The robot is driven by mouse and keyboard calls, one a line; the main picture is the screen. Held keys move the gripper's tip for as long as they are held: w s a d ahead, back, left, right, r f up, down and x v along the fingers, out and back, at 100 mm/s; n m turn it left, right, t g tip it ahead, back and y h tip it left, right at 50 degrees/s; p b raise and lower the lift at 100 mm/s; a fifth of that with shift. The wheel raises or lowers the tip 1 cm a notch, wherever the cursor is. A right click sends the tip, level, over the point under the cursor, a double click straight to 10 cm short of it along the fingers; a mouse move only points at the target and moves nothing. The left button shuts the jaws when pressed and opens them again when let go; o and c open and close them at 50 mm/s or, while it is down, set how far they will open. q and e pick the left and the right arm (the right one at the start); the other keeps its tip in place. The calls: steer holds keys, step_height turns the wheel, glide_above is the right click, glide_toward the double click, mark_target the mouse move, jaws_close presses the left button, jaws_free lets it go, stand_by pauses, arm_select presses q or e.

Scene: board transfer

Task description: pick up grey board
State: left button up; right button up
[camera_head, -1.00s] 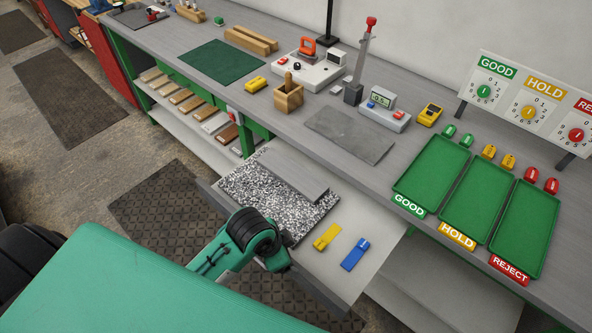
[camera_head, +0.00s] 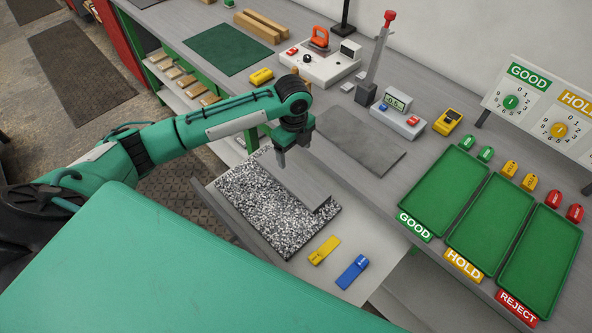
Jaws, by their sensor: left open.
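The grey board (camera_head: 303,187) is a flat, smooth plate. It lies on the speckled black-and-white slab (camera_head: 262,212) on the pulled-out shelf, along the slab's far side. My left arm reaches in from the left, and my left gripper (camera_head: 281,160) points down over the board's upper left end. Its jaws are open, and I see nothing between them. The gripper hides part of the board's end, and I cannot tell whether the fingertips touch it. My right gripper is not in view.
A yellow tool (camera_head: 324,250) and a blue tool (camera_head: 352,272) lie on the shelf in front of the slab. A flat grey mat (camera_head: 365,145) lies on the bench behind. Green trays marked GOOD (camera_head: 443,190), HOLD (camera_head: 490,225) and REJECT (camera_head: 540,262) stand at right.

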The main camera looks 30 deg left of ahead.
arm_select(q)
steer(key=p, duration=0.2)
glide_above(292, 176)
step_height(292, 176, down, 7)
steer(key=shift+w+d+f, duration=0.1)
steer(key=shift+f, duration=0.6)
step_height(292, 176, down, 3)
steer(key=shift+f+p, duration=0.2)
steer(key=shift+p, duration=0.8)
steer(key=shift+f, duration=0.6)
steer(key=c, duration=0.8)
steer(key=shift+r, duration=0.1)
